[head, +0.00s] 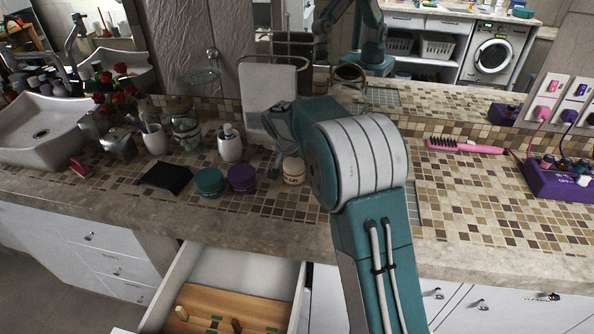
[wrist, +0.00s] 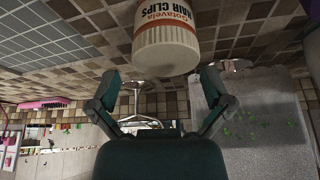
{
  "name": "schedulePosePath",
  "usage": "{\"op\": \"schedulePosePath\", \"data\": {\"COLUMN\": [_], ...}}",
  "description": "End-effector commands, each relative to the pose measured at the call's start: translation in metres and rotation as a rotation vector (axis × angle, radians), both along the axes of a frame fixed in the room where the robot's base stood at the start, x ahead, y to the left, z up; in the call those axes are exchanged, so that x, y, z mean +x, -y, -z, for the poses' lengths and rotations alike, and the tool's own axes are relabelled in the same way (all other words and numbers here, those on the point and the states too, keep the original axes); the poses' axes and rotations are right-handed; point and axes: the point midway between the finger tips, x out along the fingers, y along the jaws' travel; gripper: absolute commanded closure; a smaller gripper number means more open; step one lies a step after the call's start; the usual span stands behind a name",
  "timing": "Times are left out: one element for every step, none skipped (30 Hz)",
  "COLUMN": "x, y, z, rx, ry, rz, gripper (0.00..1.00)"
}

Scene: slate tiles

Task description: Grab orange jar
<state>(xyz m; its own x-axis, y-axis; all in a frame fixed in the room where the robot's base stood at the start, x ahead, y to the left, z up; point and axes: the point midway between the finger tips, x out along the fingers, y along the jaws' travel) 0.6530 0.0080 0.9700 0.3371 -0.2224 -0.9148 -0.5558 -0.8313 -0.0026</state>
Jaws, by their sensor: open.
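The orange jar is a small white-lidded jar with an orange and white "HAIR CLIPS" label (wrist: 168,38). In the head view the jar (head: 293,172) stands on the tiled counter, just left of my arm's large joint. In the wrist view, which looks upside down, its lid points down toward my gripper (wrist: 161,78). My gripper is open and empty, with one finger to each side below the lid. The jar appears just beyond the fingertips, and I see no contact. In the head view my gripper is mostly hidden by my arm.
A purple jar (head: 242,178) and a teal jar (head: 209,182) stand left of the orange jar. A white cup (head: 230,146) is behind them. A grey towel (head: 268,96) hangs behind. An open drawer (head: 215,272) lies below the counter edge. A pink brush (head: 465,146) lies right.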

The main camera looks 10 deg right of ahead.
Motion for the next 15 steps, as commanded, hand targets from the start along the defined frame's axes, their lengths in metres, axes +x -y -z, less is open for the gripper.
{"op": "schedulePosePath", "data": {"x": [0.001, 0.002, 0.003, 0.003, 0.004, 0.005, 0.006, 0.008, 0.010, 0.011, 0.013, 0.015, 0.016, 0.017, 0.017], "y": [0.000, 0.000, 0.000, 0.001, 0.002, 0.004, 0.005, 0.007, 0.008, 0.010, 0.012, 0.014, 0.015, 0.015, 0.016], "z": [0.004, 0.006, 0.008, 0.011, 0.013, 0.018, 0.022, 0.026, 0.033, 0.038, 0.042, 0.048, 0.050, 0.052, 0.053], "rx": [-0.001, -0.002, -0.002, -0.002, -0.001, 0.000, 0.001, 0.001, 0.001, 0.002, 0.002, 0.003, 0.004, 0.004, 0.004], "ry": [-0.001, 0.000, 0.000, 0.000, -0.001, 0.000, -0.001, -0.002, -0.003, -0.002, -0.002, -0.003, -0.001, 0.000, 0.000], "rz": [-0.001, -0.001, -0.001, -0.001, -0.001, 0.000, 0.000, 0.001, 0.000, 0.001, 0.001, 0.001, 0.000, 0.000, 0.000], "gripper": [0.00, 0.00, 0.00, 0.00, 0.00, 0.00, 0.00, 0.00, 0.00, 0.00, 0.00, 0.00, 0.00, 0.00, 0.00]}}
